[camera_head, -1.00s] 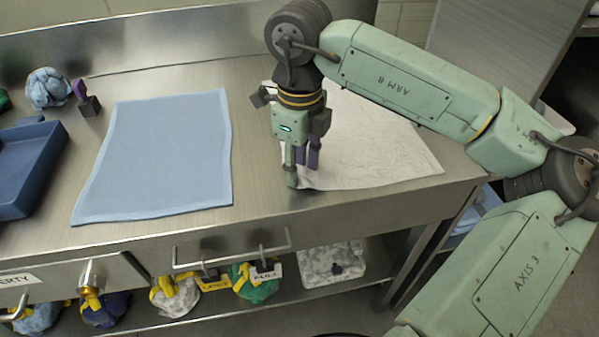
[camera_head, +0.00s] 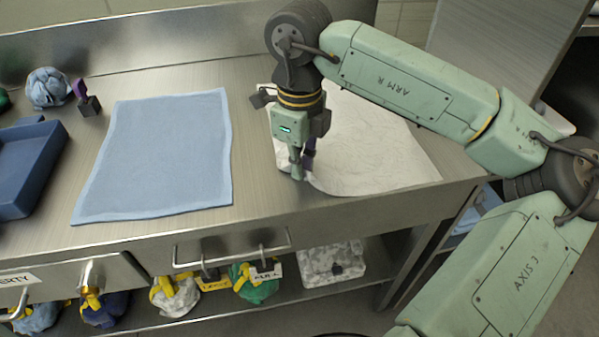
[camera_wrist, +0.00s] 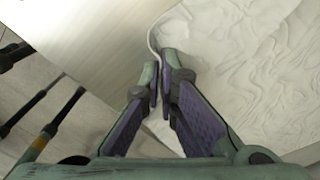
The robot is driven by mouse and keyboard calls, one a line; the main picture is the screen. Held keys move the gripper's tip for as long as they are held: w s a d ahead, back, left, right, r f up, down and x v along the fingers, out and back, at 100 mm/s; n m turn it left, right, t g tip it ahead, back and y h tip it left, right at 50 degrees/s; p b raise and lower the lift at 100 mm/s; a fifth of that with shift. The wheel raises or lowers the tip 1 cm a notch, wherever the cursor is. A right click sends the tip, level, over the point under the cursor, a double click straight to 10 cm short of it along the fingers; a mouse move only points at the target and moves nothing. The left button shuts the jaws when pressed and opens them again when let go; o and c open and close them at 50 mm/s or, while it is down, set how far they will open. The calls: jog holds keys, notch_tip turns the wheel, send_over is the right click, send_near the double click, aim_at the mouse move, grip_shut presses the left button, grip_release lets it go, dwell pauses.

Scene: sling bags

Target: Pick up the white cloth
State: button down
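The white cloth (camera_head: 380,150) lies wrinkled on the metal counter at the right, with its left part behind my gripper. My gripper (camera_head: 300,172) points down at the cloth's front left part. In the wrist view, the fingertips of my gripper (camera_wrist: 162,82) are close together with a raised fold of the cloth between them. The rest of the white cloth (camera_wrist: 245,60) spreads flat to the right of the fingers.
A flat blue cloth (camera_head: 160,155) lies left of my gripper. A dark blue tray (camera_head: 28,165) and a crumpled blue bundle (camera_head: 48,87) are at the far left. Several tied bundles sit on the shelf below.

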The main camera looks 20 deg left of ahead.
jog(key=shift+s+f, duration=0.1)
jog(key=shift+f, duration=0.15)
notch_tip(320, 180, up, 12)
jog(key=p, duration=0.7)
jog(key=shift+r, duration=0.15)
jog(key=shift+w, duration=0.2)
notch_tip(320, 180, up, 18)
jog(key=p, duration=0.2)
